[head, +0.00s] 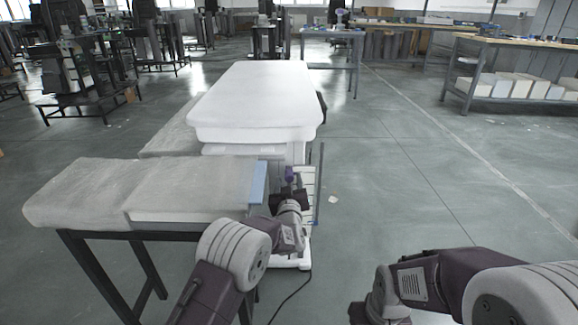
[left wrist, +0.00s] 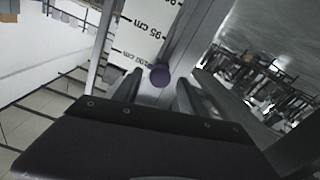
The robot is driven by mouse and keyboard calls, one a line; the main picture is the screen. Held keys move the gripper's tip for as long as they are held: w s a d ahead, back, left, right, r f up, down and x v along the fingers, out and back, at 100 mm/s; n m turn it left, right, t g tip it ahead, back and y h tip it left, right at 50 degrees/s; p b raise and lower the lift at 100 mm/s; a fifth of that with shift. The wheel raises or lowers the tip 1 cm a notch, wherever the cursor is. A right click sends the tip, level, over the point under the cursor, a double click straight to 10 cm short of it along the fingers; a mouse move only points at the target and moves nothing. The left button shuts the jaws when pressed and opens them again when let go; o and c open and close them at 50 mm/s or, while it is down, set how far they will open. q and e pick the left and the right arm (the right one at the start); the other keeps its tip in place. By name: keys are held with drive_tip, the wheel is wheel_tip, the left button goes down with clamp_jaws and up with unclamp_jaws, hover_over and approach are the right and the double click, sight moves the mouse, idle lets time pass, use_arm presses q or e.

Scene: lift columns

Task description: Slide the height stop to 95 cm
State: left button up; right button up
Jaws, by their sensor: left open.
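The height stop is a small round purple knob (left wrist: 159,76), and it also shows as a purple spot in the head view (head: 289,173). It sits on a grey rail beside a white scale (left wrist: 136,38) with black marks. The scale appears upside down in the left wrist view. Its 95 cm label is above the knob in the picture; another label, hard to read, is about level with it. My left gripper (left wrist: 158,92) is open, with one finger on each side of the knob. I cannot tell whether they touch it. The scale shows in the head view (head: 308,184).
A white padded couch (head: 255,95) on a lift column stands behind the scale. A grey padded bench (head: 80,190) is at the left. A dark cable (head: 290,297) lies on the floor. My right arm is at lower right over clear floor.

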use_arm(q)
drive_tip(key=shift+w+f+b, duration=0.15)
drive_tip(key=shift+w+b, duration=0.35)
drive_tip(key=shift+w, duration=0.45)
clamp_jaws()
idle(0.7)
